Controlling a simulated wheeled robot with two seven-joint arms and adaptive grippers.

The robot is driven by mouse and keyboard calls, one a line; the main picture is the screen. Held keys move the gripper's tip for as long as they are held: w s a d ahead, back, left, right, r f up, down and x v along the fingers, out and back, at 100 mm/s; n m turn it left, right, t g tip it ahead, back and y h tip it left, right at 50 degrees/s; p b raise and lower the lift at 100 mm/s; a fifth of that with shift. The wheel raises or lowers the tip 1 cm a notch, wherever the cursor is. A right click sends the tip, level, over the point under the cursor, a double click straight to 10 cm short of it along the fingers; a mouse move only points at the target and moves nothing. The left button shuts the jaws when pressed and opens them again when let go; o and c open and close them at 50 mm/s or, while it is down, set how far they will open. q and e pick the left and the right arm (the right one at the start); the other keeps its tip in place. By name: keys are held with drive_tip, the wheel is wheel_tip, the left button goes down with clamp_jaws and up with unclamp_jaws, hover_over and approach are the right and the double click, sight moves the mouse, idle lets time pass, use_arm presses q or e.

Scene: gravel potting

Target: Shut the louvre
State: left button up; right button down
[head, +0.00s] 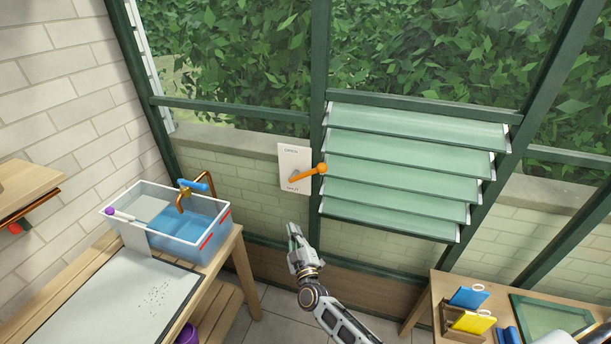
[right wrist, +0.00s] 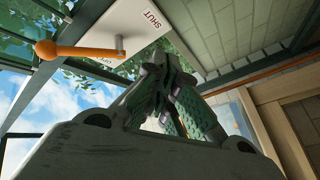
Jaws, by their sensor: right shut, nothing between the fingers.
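The louvre (head: 410,168) is a set of several pale green glass slats in a dark green frame, tilted and apart at their edges in the head view. Its orange lever (head: 307,173) is mounted on a white plate (head: 292,153) left of the slats. The lever slants up to the right, its ball end at the upper right. My right gripper (head: 293,232) is shut and empty, below the lever and clear of it. In the right wrist view the lever (right wrist: 75,51) and plate marked SHUT (right wrist: 140,22) are beyond the fingers (right wrist: 165,75). My left gripper is not in view.
A clear tub of water (head: 190,232) stands on the wooden bench at left, under a blue-handled tap (head: 193,186). A wooden table at lower right holds blue and yellow items (head: 470,320).

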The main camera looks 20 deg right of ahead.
wheel_tip(320, 180, up, 17)
drive_tip(key=d+m+t+h+b, duration=0.1)
drive_tip(key=m+t+h, duration=0.1)
drive_tip(key=h, duration=0.4)
drive_tip(key=shift+d+r+m+b, duration=0.15)
drive_tip(key=shift+d+m+b, duration=0.2)
drive_tip(key=shift+m, duration=0.15)
drive_tip(key=shift+w, duration=0.1)
drive_tip(key=shift+w, duration=0.2)
drive_tip(key=w+d, duration=0.4)
drive_tip(key=w, duration=0.3)
drive_tip(key=shift+w+d+r, duration=0.3)
drive_tip(key=shift+w+r, duration=0.1)
